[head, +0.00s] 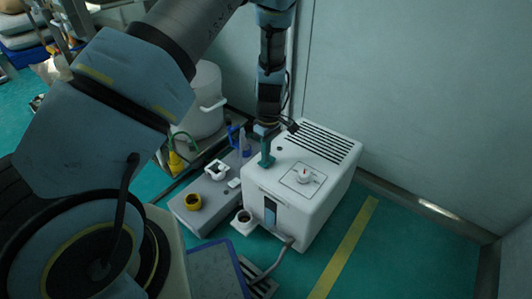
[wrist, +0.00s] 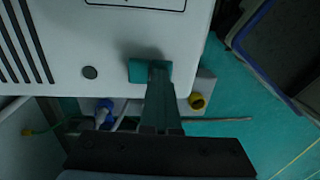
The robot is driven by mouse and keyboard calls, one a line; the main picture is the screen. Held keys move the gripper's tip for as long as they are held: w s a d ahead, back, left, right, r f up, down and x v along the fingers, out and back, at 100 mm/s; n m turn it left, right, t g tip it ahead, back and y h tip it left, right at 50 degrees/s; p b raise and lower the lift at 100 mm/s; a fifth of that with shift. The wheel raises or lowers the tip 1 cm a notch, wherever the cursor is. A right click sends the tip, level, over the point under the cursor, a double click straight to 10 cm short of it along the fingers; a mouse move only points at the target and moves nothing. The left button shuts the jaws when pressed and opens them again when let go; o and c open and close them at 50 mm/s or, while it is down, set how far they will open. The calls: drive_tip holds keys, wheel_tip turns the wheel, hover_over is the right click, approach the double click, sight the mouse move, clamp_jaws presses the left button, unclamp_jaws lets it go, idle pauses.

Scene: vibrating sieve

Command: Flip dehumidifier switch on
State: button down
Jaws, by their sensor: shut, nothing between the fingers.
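The white box-shaped machine, which looks like the dehumidifier (head: 330,190), stands on the floor right of centre. On its top are a white knob with a red mark (head: 304,175) inside a square outline, and a slotted grille. A small dark round spot (wrist: 90,72) on the top may be a button; I cannot tell. My gripper (head: 267,160) is shut and empty, pointing down at the top's left edge, left of the knob. In the wrist view its teal fingertips (wrist: 150,71) are over the white top; contact is unclear. The knob itself is out of the wrist view.
A grey block (head: 190,215) with a yellow ring (head: 193,201) and small fittings lies left of the machine. A white bucket (head: 203,105) stands behind it. Walls close off the back and right. The floor by the yellow stripe (head: 343,250) is clear.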

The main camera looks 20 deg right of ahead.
sight(271, 157)
drive_tip(key=shift+s+a+f, duration=0.2)
drive_tip(key=shift+a+f, duration=0.1)
drive_tip(key=shift+f, duration=0.2)
drive_tip(key=shift+d, duration=0.1)
drive_tip(key=shift+w+d+r+p, duration=0.1)
drive_tip(key=shift+w+d+p, duration=0.25)
drive_tip(key=shift+d, duration=0.2)
drive_tip(key=shift+w+d, duration=0.1)
drive_tip(key=shift+d, duration=0.15)
drive_tip(key=shift+r, duration=0.2)
wheel_tip(271, 157, up, 14)
drive_tip(key=d+p, duration=0.1)
drive_tip(key=p, duration=0.5)
drive_tip(key=shift+w, duration=0.45)
drive_tip(key=shift+d+r, duration=0.1)
